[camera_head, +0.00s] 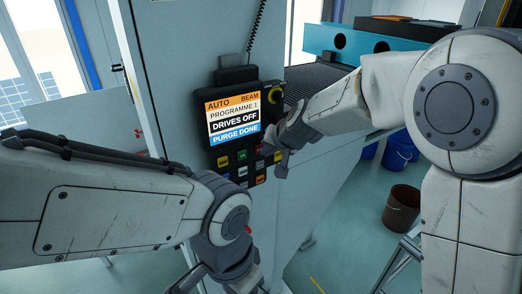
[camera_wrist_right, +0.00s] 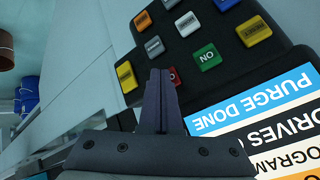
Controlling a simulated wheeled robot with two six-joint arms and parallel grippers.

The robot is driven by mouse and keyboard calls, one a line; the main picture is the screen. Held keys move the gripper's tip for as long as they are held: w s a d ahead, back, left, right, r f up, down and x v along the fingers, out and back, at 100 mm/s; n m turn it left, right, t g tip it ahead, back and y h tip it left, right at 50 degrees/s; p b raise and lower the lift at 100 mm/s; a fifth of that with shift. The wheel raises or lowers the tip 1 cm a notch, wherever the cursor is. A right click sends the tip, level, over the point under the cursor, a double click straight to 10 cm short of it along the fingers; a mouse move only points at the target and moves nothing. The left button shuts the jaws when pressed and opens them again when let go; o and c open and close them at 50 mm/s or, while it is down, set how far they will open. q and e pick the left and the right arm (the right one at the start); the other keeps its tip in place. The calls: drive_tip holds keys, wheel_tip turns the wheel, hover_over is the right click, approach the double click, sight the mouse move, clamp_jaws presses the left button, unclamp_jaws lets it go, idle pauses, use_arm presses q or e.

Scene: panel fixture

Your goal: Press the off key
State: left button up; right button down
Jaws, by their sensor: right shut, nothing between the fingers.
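The key panel (camera_head: 214,146) hangs on a grey cabinet below a lit screen (camera_head: 233,120) reading "DRIVES OFF" and "PURGE DONE". A red key (camera_wrist_right: 173,74), likely the off key, sits beside the green ON key (camera_wrist_right: 207,57), which appears upside down in the right wrist view. My right gripper's shut, empty fingers (camera_wrist_right: 160,73) partly cover the red key and its label. I cannot tell whether they touch it. In the head view my right gripper (camera_head: 268,149) is at the panel's right side. My left gripper (camera_head: 232,272) is low, at the bottom edge, its fingers unclear.
Other coloured keys surround the red one, including a grey key (camera_wrist_right: 154,46) and a yellow key (camera_wrist_right: 126,77). A brown bin (camera_head: 402,208) and blue bucket (camera_head: 400,152) stand on the floor at right.

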drive_tip(key=shift+s+d+b, duration=0.3)
drive_tip(key=shift+s+d, duration=0.1)
drive_tip(key=shift+s, duration=0.1)
drive_tip(key=s+d+b, duration=0.1)
drive_tip(key=s, duration=0.1)
drive_tip(key=s+d+b, duration=0.1)
drive_tip(key=s+d, duration=0.1)
drive_tip(key=shift+b, duration=0.4)
idle(0.5)
